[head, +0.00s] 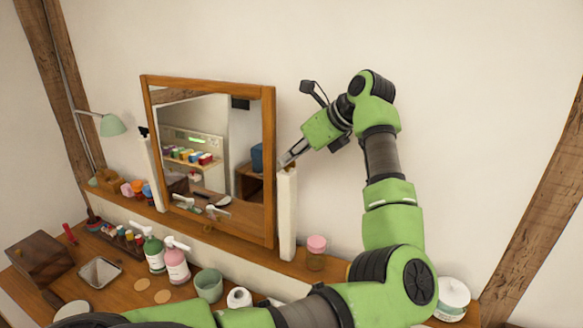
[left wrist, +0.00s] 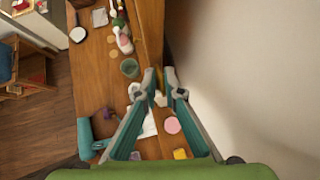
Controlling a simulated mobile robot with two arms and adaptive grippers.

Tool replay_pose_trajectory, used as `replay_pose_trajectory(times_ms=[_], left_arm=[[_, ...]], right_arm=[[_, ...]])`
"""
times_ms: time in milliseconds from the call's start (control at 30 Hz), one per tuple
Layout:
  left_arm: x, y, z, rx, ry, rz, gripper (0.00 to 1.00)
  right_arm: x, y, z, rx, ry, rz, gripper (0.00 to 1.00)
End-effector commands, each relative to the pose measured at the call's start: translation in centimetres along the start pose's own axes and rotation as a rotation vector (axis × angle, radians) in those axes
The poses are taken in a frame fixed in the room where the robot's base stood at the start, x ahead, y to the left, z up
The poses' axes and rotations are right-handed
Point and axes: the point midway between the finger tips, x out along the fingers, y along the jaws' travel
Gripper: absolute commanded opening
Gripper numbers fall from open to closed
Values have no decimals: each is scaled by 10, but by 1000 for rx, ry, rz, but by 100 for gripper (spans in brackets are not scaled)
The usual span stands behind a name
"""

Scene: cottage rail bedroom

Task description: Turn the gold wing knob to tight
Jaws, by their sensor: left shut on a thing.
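The wooden-framed mirror (head: 269,200) stands between two white posts on the wall shelf. My left gripper (head: 288,159) reaches in from the right to the top of the right-hand white post (head: 287,215). In the left wrist view my left gripper (left wrist: 161,86) is shut on the gold wing knob (left wrist: 159,76), of which only a small gold part shows between the fingertips. The fingers hide the knob in the head view, and I cannot tell its turn angle. My right gripper is not in view.
A pink-lidded jar (head: 316,253) stands on the shelf right of the post. The wall right of the mirror is bare.

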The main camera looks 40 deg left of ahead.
Motion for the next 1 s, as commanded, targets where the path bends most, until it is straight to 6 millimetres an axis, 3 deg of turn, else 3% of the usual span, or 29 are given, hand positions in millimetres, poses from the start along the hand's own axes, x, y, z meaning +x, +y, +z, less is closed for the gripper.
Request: replay_pose_trajectory(times_ms=[100,467,500,567,1000], left_arm=[[3,1,-4,35,5,-31,0],[2,2,-3,53,5,-41,0],[2,2,-3,53,5,-41,12],[2,2,-3,53,6,-41,28],[-6,1,-1,50,2,-45,30]], right_arm=[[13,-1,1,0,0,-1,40],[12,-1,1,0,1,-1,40],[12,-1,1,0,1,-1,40],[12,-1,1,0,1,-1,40],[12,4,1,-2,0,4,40]])
